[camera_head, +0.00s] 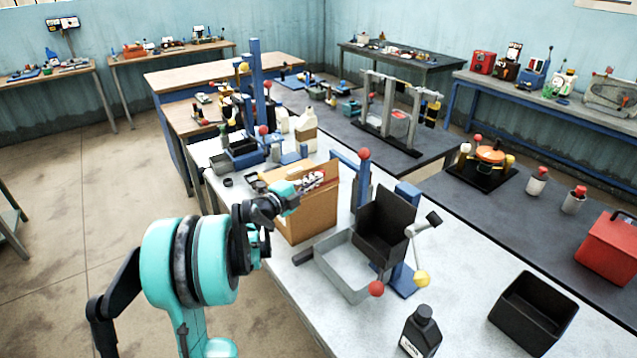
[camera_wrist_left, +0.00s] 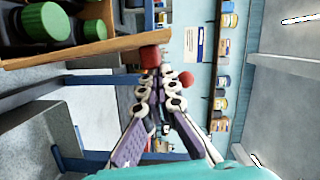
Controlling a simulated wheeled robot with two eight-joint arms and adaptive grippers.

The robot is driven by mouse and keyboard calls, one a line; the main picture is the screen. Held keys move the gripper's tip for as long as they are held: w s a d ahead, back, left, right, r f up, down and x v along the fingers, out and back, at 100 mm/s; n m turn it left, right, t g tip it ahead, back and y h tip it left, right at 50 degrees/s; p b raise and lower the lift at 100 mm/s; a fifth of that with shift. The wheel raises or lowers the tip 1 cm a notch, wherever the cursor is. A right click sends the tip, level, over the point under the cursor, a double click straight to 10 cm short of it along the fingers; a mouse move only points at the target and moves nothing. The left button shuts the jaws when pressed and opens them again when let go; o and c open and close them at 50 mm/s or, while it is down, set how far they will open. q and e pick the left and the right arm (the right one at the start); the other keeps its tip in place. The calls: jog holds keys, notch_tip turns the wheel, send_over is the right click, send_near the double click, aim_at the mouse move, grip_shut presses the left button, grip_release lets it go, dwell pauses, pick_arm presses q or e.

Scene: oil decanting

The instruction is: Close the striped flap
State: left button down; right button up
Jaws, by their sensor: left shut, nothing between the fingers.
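A tan open-topped box (camera_head: 312,214) stands on the near grey bench in the head view. I cannot make out stripes on any flap; part of the box top is hidden behind my left gripper (camera_head: 314,180). That gripper comes in from the left, shut and empty, over the box's top. In the left wrist view its fingers (camera_wrist_left: 158,92) meet with nothing between them. A wooden edge (camera_wrist_left: 85,48), apparently the box's, lies left of the fingers there, with green cylinders (camera_wrist_left: 45,22) beyond it. My right gripper is not in view.
Right of the box stand a grey tray (camera_head: 344,284) and a black bin (camera_head: 384,235) on a blue stand with a red knob (camera_head: 365,153). A dark bottle (camera_head: 421,332) and a black open box (camera_head: 535,312) stand nearer. Small items crowd the bench behind.

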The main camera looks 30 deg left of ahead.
aim_at(313, 169)
pick_arm(q)
jog(key=shift+w+a+r+n+g+p, duration=0.15)
jog(key=shift+a+n, duration=0.25)
jog(key=shift+n, duration=0.05)
jog(key=shift+w+a+r+n+g+p, duration=0.1)
jog(key=shift+a+r+n+g+p, duration=0.05)
jog(key=shift+a+n, duration=0.25)
jog(key=shift+w+a+n+g+p, duration=0.25)
jog(key=shift+a+n, duration=0.25)
jog(key=shift+n, duration=0.15)
jog(key=shift+w+a+n+g+p, duration=0.1)
jog(key=shift+w+a+n+g, duration=0.1)
jog(key=shift+a+n, duration=0.35)
jog(key=n, duration=0.1)
jog(key=a+n, duration=0.1)
jog(key=w+a+n+h, duration=0.1)
jog(key=shift+a+f+g, duration=0.2)
jog(key=shift+f+g, duration=0.05)
jog(key=shift+f, duration=0.1)
jog(key=shift+w+a+f+n+g+h, duration=0.2)
jog(key=shift+w+a+f+n+h, duration=0.1)
jog(key=shift+a+f+n, duration=0.5)
jog(key=shift+w+a+f+n+g+h, duration=0.25)
jog(key=shift+a+f+n, duration=0.3)
jog(key=shift+n, duration=0.4)
jog(key=shift+w+a+f+n+g+h, duration=0.15)
jog(key=shift+w+a+f+n+h, duration=0.15)
jog(key=shift+a+f+n, duration=0.5)
jog(key=shift+r, duration=0.15)
